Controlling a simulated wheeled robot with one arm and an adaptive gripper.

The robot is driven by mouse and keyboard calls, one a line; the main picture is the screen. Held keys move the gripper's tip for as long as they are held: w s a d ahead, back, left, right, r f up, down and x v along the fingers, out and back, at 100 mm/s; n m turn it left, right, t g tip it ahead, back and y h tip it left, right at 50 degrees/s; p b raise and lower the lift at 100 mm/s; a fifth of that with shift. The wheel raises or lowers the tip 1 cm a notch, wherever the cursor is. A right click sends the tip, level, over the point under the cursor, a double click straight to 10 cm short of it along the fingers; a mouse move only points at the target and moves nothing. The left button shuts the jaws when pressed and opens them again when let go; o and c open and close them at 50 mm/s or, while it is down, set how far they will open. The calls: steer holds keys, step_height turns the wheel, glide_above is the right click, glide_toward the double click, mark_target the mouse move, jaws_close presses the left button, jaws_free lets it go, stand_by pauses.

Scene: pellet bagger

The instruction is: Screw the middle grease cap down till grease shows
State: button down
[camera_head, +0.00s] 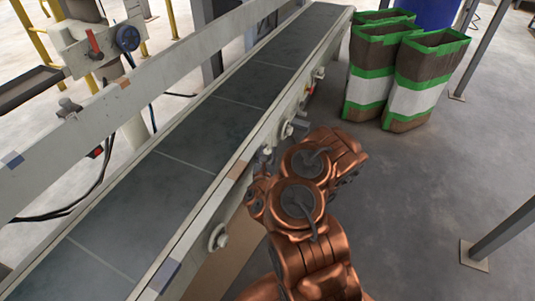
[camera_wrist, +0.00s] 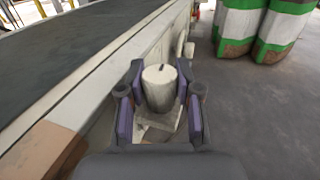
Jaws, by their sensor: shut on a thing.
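The grease cap (camera_wrist: 160,88) in my gripper is a pale, upright cylinder with a dark line across its top, in the middle of the wrist view. My gripper (camera_wrist: 160,108) is shut on it, one purple-padded finger on each side. A pale plate shows below the cap. I see no grease, though the cap's base is partly hidden. Another pale cap (camera_wrist: 189,49) stands farther along the conveyor's side. In the head view my copper arm hides most of the gripper area; a pale round fitting (camera_head: 218,238) sits nearer on the conveyor's side.
The conveyor (camera_head: 190,135) runs diagonally, its side rail (camera_head: 228,185) close to my gripper. Green, white and brown sacks (camera_head: 418,85) stand on the floor at the far right. A grey post (camera_head: 497,235) stands at right. The floor between is clear.

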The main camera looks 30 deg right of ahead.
steer(key=shift+r, duration=0.1)
steer(key=c, duration=0.8)
jaws_free()
steer(key=shift+o, duration=0.2)
steer(key=shift+d+p, duration=0.1)
steer(key=shift+p, duration=0.25)
